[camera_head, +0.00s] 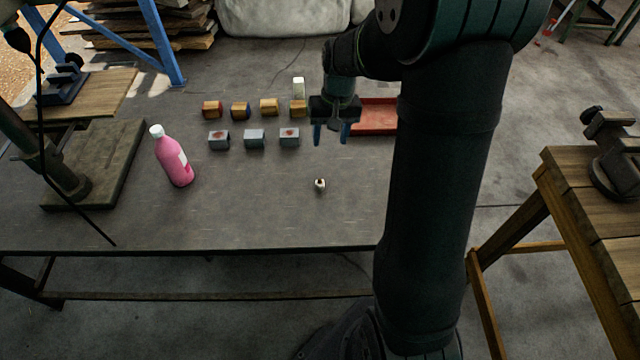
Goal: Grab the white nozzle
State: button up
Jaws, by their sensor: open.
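A small white nozzle (320,185) lies on the dark grey table (270,220), near the middle of its front half. It shows a dark spot on it, too small to make out. My gripper (332,135) points down with its two blue fingers apart, open and empty. In the picture it is above and slightly right of the nozzle, clear of it.
A pink bottle (174,158) with a white cap stands to the left. Several small blocks in two rows, including a grey one (254,138), sit left of my gripper. A red tray (376,118) is partly hidden behind my arm. Table around the nozzle is clear.

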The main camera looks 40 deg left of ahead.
jog(key=s+a+n+t, duration=0.1)
jog(key=s+a+n, duration=0.1)
jog(key=n, duration=0.5)
send_near(320, 181)
jog(key=f, duration=1)
jog(key=shift+a, duration=0.2)
jog(key=shift+r, duration=0.1)
jog(key=shift+c, duration=0.4)
jog(key=c, duration=1)
